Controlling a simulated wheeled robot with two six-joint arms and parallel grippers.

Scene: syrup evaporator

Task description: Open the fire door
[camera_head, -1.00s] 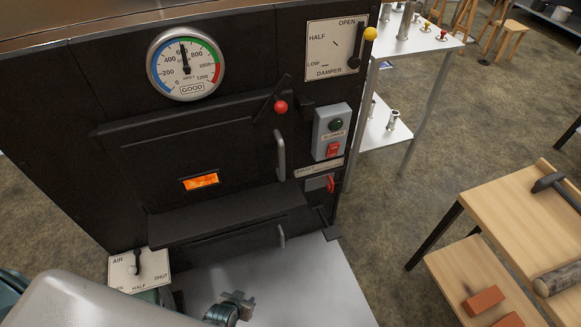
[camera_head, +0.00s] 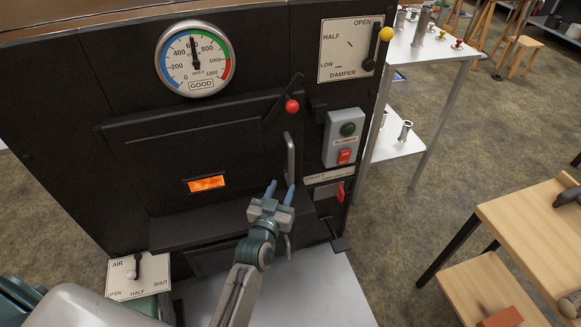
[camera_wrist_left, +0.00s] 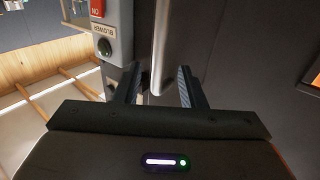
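The fire door (camera_head: 150,160) is a black panel on the front of the evaporator, with a glowing orange window (camera_head: 206,184). It looks shut. Its upright grey handle (camera_head: 290,155) is at its right side. A black latch lever with a red knob (camera_head: 292,106) slants above the handle. My left gripper (camera_head: 281,190) is open at the lower end of the handle, fingers pointing up toward the door. In the left wrist view, the handle (camera_wrist_left: 160,50) shows as a bar in line with the gap between the open fingers (camera_wrist_left: 159,88). My right gripper is not in view.
A grey blower switch box (camera_head: 342,138) and a red switch (camera_head: 341,191) sit right of the handle. A black ledge (camera_head: 185,228) juts out below the door. The damper lever (camera_head: 373,45) is at upper right. A wooden table (camera_head: 535,225) stands at the right.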

